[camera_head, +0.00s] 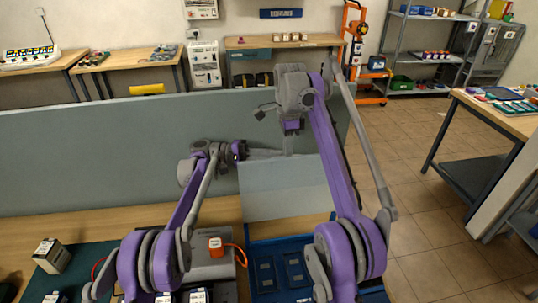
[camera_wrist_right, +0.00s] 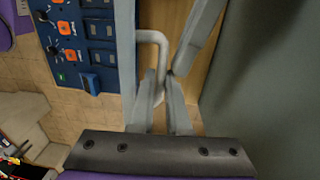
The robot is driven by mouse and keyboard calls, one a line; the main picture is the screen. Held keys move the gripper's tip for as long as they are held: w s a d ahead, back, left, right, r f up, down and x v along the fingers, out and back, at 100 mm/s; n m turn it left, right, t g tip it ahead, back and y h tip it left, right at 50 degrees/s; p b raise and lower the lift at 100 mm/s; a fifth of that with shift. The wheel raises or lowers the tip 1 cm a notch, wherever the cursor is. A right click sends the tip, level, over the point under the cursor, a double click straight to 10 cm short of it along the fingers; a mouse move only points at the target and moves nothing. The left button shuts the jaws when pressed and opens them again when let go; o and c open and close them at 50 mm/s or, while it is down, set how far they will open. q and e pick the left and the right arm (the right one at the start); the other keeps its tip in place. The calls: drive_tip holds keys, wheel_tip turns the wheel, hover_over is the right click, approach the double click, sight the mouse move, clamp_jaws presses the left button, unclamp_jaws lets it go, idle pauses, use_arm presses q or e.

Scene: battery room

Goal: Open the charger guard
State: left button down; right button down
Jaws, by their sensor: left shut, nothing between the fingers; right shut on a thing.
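The charger guard (camera_head: 285,190) is a pale, see-through panel, raised and tilted above the blue charger (camera_head: 262,282) in the head view. In the right wrist view it seems to show edge-on as a grey strip (camera_wrist_right: 125,60). My right gripper (camera_wrist_right: 163,85) is shut on the guard's pale bent handle (camera_wrist_right: 150,37). In the head view my right gripper (camera_head: 289,148) is at the panel's top edge, its fingertips hard to make out. My left gripper (camera_head: 270,153) is shut and empty, pointing right beside the same top edge.
A grey partition (camera_head: 90,150) stands behind the wooden bench (camera_head: 80,222). Open tiled floor lies to the right.

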use_arm(q)
drive_tip(key=shift+s+d+r+m, duration=0.1)
drive_tip(key=shift+s+r+m, duration=0.15)
drive_tip(key=shift+s, duration=0.25)
drive_tip(key=shift+s+d+r+m, duration=0.15)
drive_tip(key=shift+s+r, duration=0.1)
drive_tip(key=shift+s, duration=0.25)
use_arm(e)
drive_tip(key=c, duration=0.9)
unclamp_jaws()
drive_tip(key=shift+w+f, duration=0.1)
use_arm(q)
drive_tip(key=shift+w+a+f, duration=0.1)
drive_tip(key=shift+a, duration=0.05)
